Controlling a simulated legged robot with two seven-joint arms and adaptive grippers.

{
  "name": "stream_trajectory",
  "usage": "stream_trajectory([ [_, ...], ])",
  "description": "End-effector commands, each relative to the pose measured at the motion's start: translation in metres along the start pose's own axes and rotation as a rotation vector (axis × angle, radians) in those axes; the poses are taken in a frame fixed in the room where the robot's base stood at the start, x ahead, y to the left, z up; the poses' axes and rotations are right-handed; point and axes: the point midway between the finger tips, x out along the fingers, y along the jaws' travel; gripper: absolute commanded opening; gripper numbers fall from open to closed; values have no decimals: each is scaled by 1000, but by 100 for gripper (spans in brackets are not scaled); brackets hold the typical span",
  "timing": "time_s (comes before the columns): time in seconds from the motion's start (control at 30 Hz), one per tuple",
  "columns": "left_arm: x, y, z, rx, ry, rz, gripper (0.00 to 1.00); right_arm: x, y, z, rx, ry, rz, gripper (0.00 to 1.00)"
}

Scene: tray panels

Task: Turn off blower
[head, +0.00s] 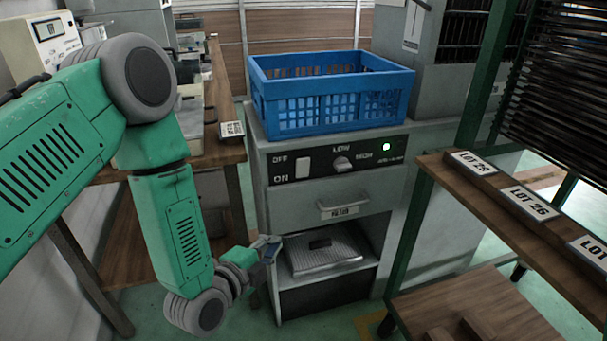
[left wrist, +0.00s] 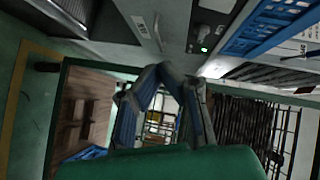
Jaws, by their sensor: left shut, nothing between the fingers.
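The blower is a grey cabinet (head: 400,208) with a dark control panel (head: 320,170) on its front in the head view. A white rocker switch (head: 302,167) sits at the panel's left, beside the OFF and ON labels; which side is pressed is unclear. A knob (head: 342,164) marked LOW and HIGH is in the middle, and a green lamp (head: 386,147) glows at the right. My left gripper (head: 270,243) is shut and empty, below and left of the switch, near the cabinet's left front edge. Its fingers (left wrist: 156,72) converge in the left wrist view. My right gripper is out of view.
A blue crate (head: 330,108) stands on the cabinet. Below the panel are a drawer with a labelled handle (head: 338,210) and an open shelf with a metal tray (head: 322,258). A wooden bench is at left. A rack with LOT labels (head: 535,203) stands at right.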

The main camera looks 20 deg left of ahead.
Motion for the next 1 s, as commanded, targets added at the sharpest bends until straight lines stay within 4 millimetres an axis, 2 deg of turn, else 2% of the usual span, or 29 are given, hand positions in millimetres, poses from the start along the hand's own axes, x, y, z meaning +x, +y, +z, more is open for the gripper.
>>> stream_trajectory([
  [0.1,14,-32,-2,177,8,-169,0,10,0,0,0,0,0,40],
  [0.3,19,-65,-4,348,-16,-323,0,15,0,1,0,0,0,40],
  [0.43,19,-71,-5,380,-24,-350,0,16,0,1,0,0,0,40],
  [0.77,21,-72,-5,380,-24,-350,0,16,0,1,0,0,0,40],
  [0.87,27,-74,-5,380,-24,-351,0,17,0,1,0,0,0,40],
  [1.0,48,-81,-6,379,-25,-353,0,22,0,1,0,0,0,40],
])
